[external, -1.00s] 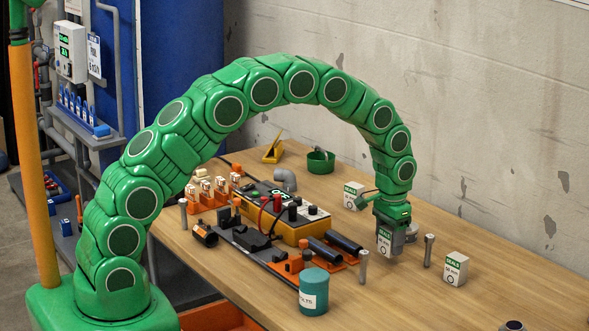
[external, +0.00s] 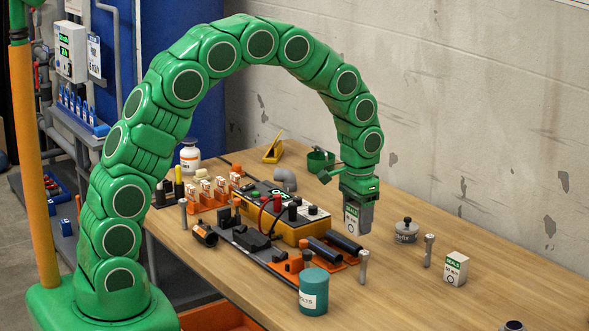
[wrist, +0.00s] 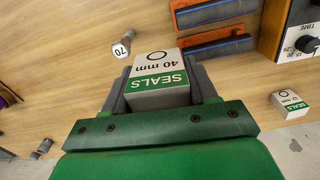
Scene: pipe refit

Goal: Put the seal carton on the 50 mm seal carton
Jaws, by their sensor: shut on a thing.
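My gripper (external: 359,212) is shut on a white seal carton (external: 351,222) with a green SEALS band. The wrist view shows the held carton (wrist: 160,75) marked 40 mm, between the fingers of my gripper (wrist: 162,82). It hangs above the table, roughly upright. Another white and green SEALS carton, apparently the 50 mm seal carton (external: 455,268), stands on the table to the right of my gripper and nearer the camera. Its top looks bare. I cannot make it out in the wrist view.
Another post (external: 364,266) and a teal tin (external: 313,291) are nearer. A smaller SEALS carton (wrist: 290,104) shows in the wrist view. Bare table surrounds the standing carton.

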